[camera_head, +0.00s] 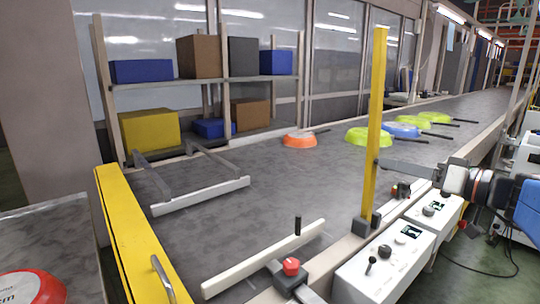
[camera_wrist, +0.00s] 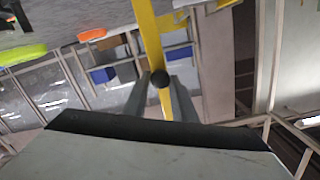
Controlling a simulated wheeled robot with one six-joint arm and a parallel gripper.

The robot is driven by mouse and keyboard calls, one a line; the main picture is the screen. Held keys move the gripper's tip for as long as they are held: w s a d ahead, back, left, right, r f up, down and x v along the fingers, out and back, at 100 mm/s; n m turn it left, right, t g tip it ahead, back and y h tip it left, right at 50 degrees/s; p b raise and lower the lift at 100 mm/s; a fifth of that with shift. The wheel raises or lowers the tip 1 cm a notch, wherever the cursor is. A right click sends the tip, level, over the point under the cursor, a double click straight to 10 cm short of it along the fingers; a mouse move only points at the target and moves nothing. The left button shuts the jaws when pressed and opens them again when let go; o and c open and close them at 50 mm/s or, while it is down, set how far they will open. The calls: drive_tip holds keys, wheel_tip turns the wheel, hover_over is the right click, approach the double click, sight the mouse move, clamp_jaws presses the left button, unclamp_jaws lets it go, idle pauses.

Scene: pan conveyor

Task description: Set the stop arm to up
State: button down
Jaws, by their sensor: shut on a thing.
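The yellow stop arm (camera_head: 377,100) stands upright from a grey base at the right edge of the conveyor in the head view. My gripper (camera_head: 383,163) reaches in from the right at about the arm's middle height. The contact is small and partly hidden in the head view.
An orange pan (camera_head: 299,141), a blue pan (camera_head: 400,130) and green pans (camera_head: 369,137) lie on the conveyor (camera_head: 260,200). A yellow beam (camera_head: 140,240) stands at the left. White control boxes (camera_head: 385,262) line the right side. A shelf (camera_head: 215,79) holds boxes behind.

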drive_tip(key=shift+s+f, duration=0.1)
drive_tip(key=shift+f, duration=0.05)
drive_tip(key=c, duration=1.5)
unclamp_jaws()
drive_tip(key=shift+o, duration=0.2)
